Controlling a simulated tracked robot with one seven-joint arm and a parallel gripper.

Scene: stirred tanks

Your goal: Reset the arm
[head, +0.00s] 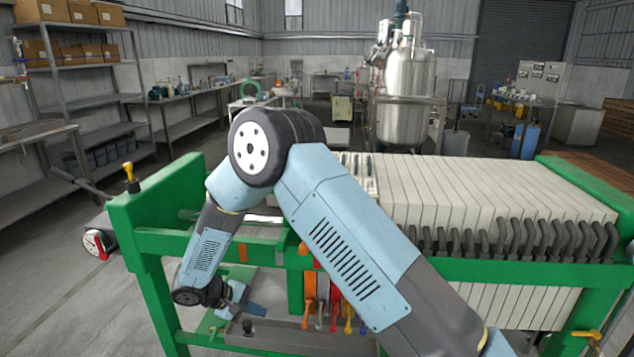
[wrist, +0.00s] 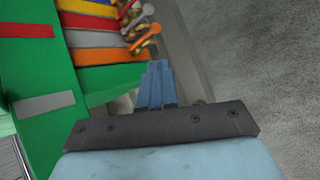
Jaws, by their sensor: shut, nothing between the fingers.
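My arm reaches across the front of a green-framed filter press in the head view, bent at its elbow and pointing down. My gripper (head: 257,310) is low in front of the press, by the grey tray. In the wrist view my gripper (wrist: 158,68) shows its blue fingers together, with nothing between them. The fingertips are near coloured valve handles, and I cannot tell whether they touch anything.
The press's green frame (head: 155,215) and pale plates (head: 450,190) stand close around my arm. Several coloured valve levers (head: 335,315) hang above a grey tray (head: 285,338). A round gauge (head: 96,243) is at left. A steel tank (head: 405,95) stands behind. Floor at left is clear.

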